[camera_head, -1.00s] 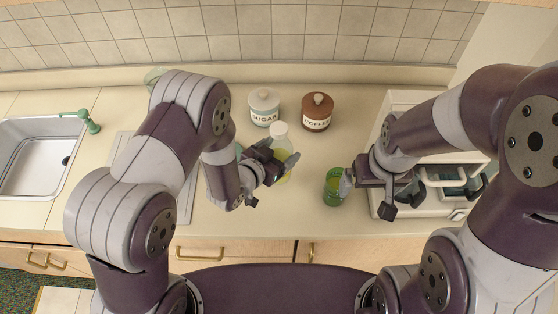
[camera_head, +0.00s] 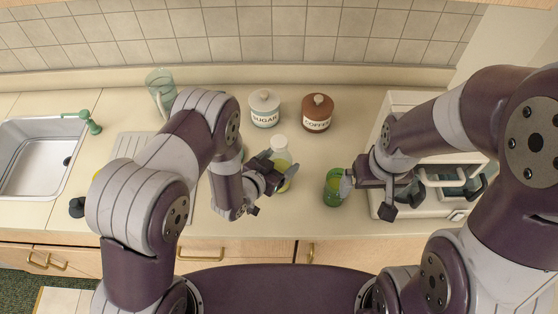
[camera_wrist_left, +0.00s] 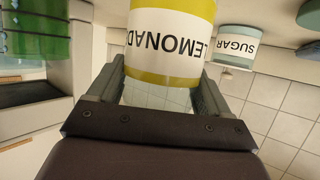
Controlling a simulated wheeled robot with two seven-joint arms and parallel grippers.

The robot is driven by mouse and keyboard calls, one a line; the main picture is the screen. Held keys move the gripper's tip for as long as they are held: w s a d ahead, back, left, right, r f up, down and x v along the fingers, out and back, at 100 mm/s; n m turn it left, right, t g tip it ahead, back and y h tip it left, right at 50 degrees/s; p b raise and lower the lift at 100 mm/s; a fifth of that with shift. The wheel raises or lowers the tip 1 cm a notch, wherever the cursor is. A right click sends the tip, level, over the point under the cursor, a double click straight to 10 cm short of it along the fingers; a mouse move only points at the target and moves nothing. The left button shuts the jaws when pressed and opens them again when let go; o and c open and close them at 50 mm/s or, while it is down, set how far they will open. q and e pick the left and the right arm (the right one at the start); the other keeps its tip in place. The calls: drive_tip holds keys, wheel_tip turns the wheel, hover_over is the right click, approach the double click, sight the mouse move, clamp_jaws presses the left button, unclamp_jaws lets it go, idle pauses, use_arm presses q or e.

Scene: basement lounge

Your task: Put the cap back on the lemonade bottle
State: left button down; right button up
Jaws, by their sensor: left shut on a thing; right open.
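The lemonade bottle (camera_head: 282,155) has a white top (camera_head: 280,142) and a yellow lower part. It stands roughly upright over the counter in the head view. I cannot tell whether the white top is the cap or the bare neck. My left gripper (camera_head: 279,168) is shut on the bottle. The left wrist view shows the bottle's yellow and white label (camera_wrist_left: 172,40), upside down, between the fingers (camera_wrist_left: 158,98); its upper part is hidden. No loose cap shows clearly. My right gripper (camera_head: 348,183) is open beside the green glass (camera_head: 333,188).
The sugar jar (camera_head: 264,108) and the coffee jar (camera_head: 317,113) stand behind the bottle. A clear pitcher (camera_head: 160,88) is at the back left, near the sink (camera_head: 40,155). Counter between bottle and glass is clear.

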use_arm(q)
unclamp_jaws()
drive_tip(key=shift+r, duration=0.15)
drive_tip(key=b+v, duration=0.1)
drive_tip(key=v, duration=1.1)
drive_tip(key=shift+r, duration=0.1)
drive_tip(key=w+a+r+n+g+y, duration=0.3)
drive_tip(key=a+g+y, duration=0.25)
drive_tip(key=a, duration=0.35)
drive_tip(key=s+a+r+n+g+y, duration=0.2)
drive_tip(key=s+a+r+n+g, duration=0.1)
drive_tip(key=s, duration=0.6)
wheel_tip(320, 180, up, 3)
drive_tip(key=shift+s+f+n+g, duration=0.1)
drive_tip(key=shift+s+n+g, duration=0.25)
drive_tip(key=shift+g, duration=0.3)
drive_tip(key=shift+w, duration=0.1)
